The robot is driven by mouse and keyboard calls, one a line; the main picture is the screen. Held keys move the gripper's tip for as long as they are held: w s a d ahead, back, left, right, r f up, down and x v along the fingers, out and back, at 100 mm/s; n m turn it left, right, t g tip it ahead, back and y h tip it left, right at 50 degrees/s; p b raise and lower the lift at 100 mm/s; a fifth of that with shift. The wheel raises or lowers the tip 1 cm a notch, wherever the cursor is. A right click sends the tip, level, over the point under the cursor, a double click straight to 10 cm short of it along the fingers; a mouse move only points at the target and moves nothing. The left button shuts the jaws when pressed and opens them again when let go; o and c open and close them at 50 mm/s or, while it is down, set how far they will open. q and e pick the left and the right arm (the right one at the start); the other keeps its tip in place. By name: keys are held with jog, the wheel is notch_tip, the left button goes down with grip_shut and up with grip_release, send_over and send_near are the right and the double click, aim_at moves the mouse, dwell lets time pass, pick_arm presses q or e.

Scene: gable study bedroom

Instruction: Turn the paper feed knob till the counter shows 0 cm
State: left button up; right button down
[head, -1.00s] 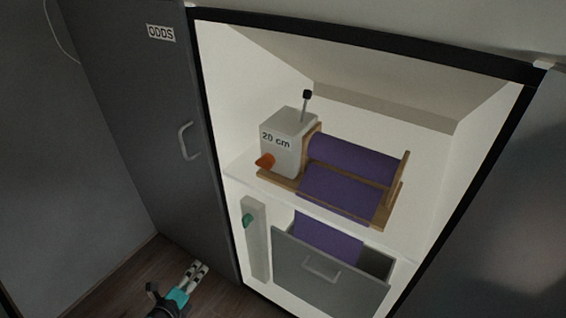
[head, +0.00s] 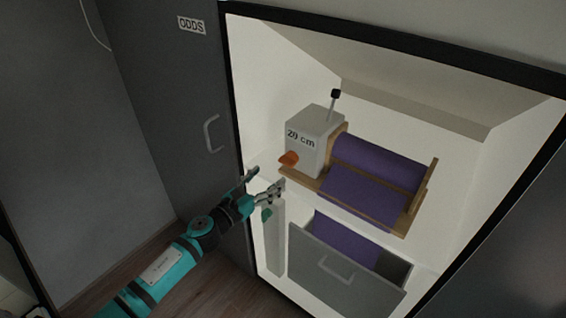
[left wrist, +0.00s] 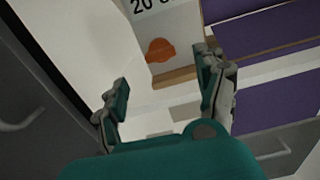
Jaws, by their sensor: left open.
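The paper feed machine has a light grey box (head: 315,150) with a counter (head: 301,138) that reads "20 cm". Its orange knob (head: 288,159) is low on the box's front left. The knob also shows in the left wrist view (left wrist: 160,50), beyond the fingers and between them. My left gripper (head: 264,181) is in front of the cabinet, a little below and left of the knob, open, empty and apart from it. A roll of purple paper (head: 380,160) sits in the wooden frame right of the box. My right gripper is not in view.
A black-knobbed lever (head: 335,94) stands on the box. Below the shelf are a grey drawer (head: 345,275) with purple paper hanging into it and a white post with a green knob (head: 267,214). A dark door marked ODDS (head: 191,25) is at left.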

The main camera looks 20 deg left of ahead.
aim_at(285, 164)
pick_arm(q)
jog(key=x, duration=0.7)
jog(key=shift+w+d, duration=0.1)
jog(key=shift+w, duration=0.1)
jog(key=shift+c, duration=0.4)
jog(key=c, duration=1.1)
jog(key=shift+n, duration=0.4)
